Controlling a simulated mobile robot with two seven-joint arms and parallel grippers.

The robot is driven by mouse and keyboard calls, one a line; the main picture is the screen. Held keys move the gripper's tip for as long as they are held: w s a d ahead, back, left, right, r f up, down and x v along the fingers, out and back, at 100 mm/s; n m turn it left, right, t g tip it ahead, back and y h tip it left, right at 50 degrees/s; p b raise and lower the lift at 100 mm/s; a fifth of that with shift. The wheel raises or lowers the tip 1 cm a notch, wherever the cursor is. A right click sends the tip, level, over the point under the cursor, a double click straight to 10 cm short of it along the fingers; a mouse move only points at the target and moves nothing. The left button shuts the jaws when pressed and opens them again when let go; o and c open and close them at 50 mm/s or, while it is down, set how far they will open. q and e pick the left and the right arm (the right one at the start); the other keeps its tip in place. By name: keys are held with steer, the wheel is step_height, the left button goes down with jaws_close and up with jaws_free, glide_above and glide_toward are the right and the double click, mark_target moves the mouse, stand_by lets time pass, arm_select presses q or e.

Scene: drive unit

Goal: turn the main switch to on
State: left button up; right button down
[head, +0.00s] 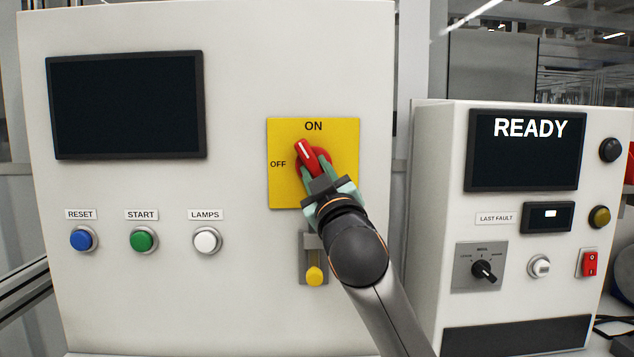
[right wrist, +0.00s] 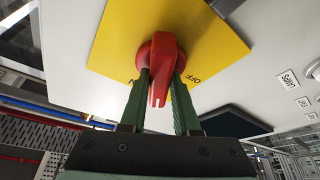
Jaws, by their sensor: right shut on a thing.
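The main switch is a red rotary handle (head: 306,152) on a yellow plate (head: 283,190) on the large white cabinet. The plate is marked ON at the top and OFF at the left. The handle's white-marked end points up and slightly left, between the two marks and nearer ON. My right gripper (head: 318,172) reaches it from below and is shut on the handle. In the right wrist view the green fingers of my right gripper (right wrist: 162,88) lie on both sides of the red handle (right wrist: 163,62). My left gripper is not in view.
A dark screen (head: 126,105) and RESET, START and LAMPS buttons (head: 142,240) are at the left. A yellow-ended latch (head: 314,275) sits below the switch, close to my right arm. A smaller cabinet (head: 449,200) with a READY screen (head: 524,160) stands at the right.

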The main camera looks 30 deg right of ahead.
steer(key=m, duration=0.1)
steer(key=m+h+b, duration=0.1)
steer(key=m, duration=0.1)
steer(key=shift+w+a+f+m+h, duration=0.1)
steer(key=shift+f+m+h, duration=0.2)
steer(key=shift+m, duration=0.1)
steer(key=shift+r+m+h+b, duration=0.1)
steer(key=shift+m+h+b, duration=0.45)
steer(key=shift+m, duration=0.45)
steer(key=shift+m+g+h, duration=0.35)
steer(key=shift+m+g, duration=0.05)
steer(key=shift+m, duration=0.3)
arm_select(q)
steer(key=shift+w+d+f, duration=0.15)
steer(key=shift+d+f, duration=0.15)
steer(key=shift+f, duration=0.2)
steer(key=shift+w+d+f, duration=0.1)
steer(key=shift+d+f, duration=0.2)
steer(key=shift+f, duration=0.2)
arm_select(e)
steer(key=shift+r+m+h, duration=0.1)
steer(key=shift+m+h, duration=0.3)
steer(key=shift+m, duration=0.3)
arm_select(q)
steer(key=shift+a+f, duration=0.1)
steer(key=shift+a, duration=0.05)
arm_select(e)
steer(key=c, duration=0.6)
jaws_free()
steer(key=shift+c, duration=0.2)
